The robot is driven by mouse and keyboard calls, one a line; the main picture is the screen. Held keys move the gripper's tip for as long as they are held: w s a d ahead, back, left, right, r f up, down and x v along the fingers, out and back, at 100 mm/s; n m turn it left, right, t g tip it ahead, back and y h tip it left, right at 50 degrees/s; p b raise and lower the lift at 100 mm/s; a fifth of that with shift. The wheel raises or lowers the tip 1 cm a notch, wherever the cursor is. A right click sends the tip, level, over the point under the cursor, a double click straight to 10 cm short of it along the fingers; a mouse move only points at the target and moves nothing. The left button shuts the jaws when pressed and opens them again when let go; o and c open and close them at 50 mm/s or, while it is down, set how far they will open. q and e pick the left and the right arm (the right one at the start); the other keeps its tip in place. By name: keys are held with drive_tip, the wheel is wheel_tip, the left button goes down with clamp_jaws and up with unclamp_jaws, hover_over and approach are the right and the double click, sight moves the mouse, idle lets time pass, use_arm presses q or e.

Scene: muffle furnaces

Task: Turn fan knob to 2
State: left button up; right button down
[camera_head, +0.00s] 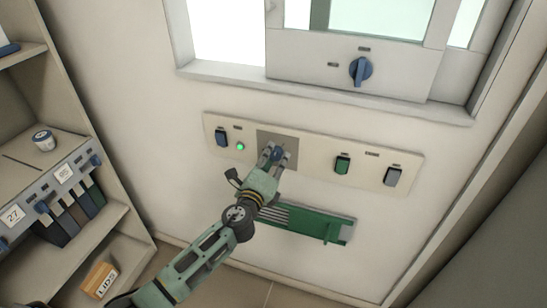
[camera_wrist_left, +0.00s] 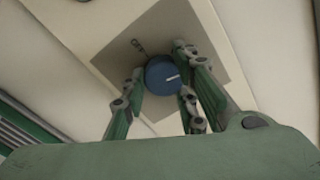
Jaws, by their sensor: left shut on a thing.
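In the head view my left gripper (camera_head: 275,157) reaches the grey plate (camera_head: 287,141) in the middle of the wall panel and partly covers the knob. The scale marks around the knob are too small to read. My right gripper is not in view.
The cream wall panel (camera_head: 315,163) also carries a blue switch (camera_head: 221,138), a lit green lamp (camera_head: 240,147), a green switch (camera_head: 342,165) and a grey switch (camera_head: 392,177). A green rail (camera_head: 312,222) lies below. Another blue knob (camera_head: 360,70) sits above. Shelves stand at left.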

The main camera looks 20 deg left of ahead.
use_arm(q)
drive_tip(key=shift+s+a+f+m+p, duration=0.1)
drive_tip(key=shift+f+m+p, duration=0.15)
drive_tip(key=shift+m, duration=0.75)
drive_tip(key=shift+s+f+m+p, duration=0.15)
drive_tip(key=shift+m+p, duration=0.1)
drive_tip(key=shift+m, duration=0.75)
drive_tip(key=shift+w, duration=0.15)
drive_tip(key=o, duration=1)
drive_tip(key=shift+a, duration=0.15)
drive_tip(key=shift+r, duration=0.1)
drive_tip(key=shift+r, duration=0.15)
drive_tip(key=s, duration=1.2)
drive_tip(key=shift+a, duration=0.15)
